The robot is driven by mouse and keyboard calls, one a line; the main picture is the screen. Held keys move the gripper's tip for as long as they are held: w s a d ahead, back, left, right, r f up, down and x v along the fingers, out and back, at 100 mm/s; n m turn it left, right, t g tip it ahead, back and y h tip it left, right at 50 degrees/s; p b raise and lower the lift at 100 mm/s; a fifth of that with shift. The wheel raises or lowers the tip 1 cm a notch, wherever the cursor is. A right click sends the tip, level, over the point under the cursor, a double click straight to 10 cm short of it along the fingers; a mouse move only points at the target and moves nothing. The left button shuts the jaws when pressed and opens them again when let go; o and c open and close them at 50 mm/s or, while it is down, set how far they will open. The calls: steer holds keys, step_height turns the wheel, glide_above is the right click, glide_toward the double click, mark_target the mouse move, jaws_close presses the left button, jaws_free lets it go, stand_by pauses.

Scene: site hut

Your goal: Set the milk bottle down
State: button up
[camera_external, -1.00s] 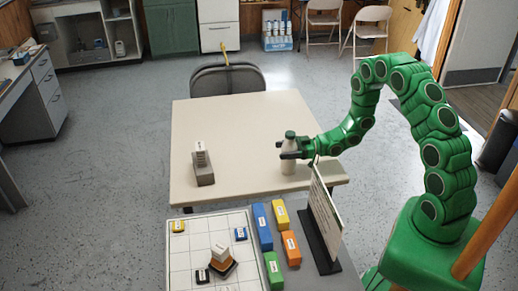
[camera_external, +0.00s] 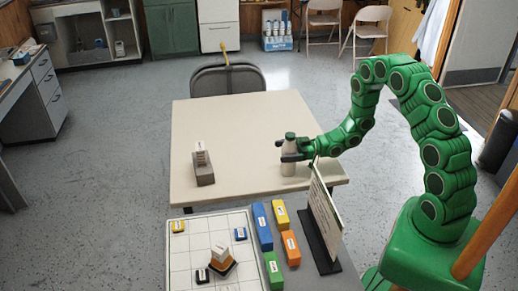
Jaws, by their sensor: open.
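The milk bottle (camera_external: 288,168) is pale with a dark grey-green cap. It stands upright on the beige table (camera_external: 235,125), near the right front part of the top. My gripper (camera_external: 284,151) is at the bottle's upper part, with its dark fingers on either side of the neck. The gripper is open. Whether a finger still touches the bottle is too small to tell. My green arm reaches in from the right.
A small grey block with a white labelled piece (camera_external: 203,166) stands on the table's left. In front are a white grid board (camera_external: 190,250), several coloured blocks (camera_external: 262,227) and an upright sign (camera_external: 325,210) close below my arm. The table's middle and back are clear.

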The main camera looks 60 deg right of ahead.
steer(key=v, duration=1.2)
steer(key=shift+r, duration=0.1)
stand_by(0.6)
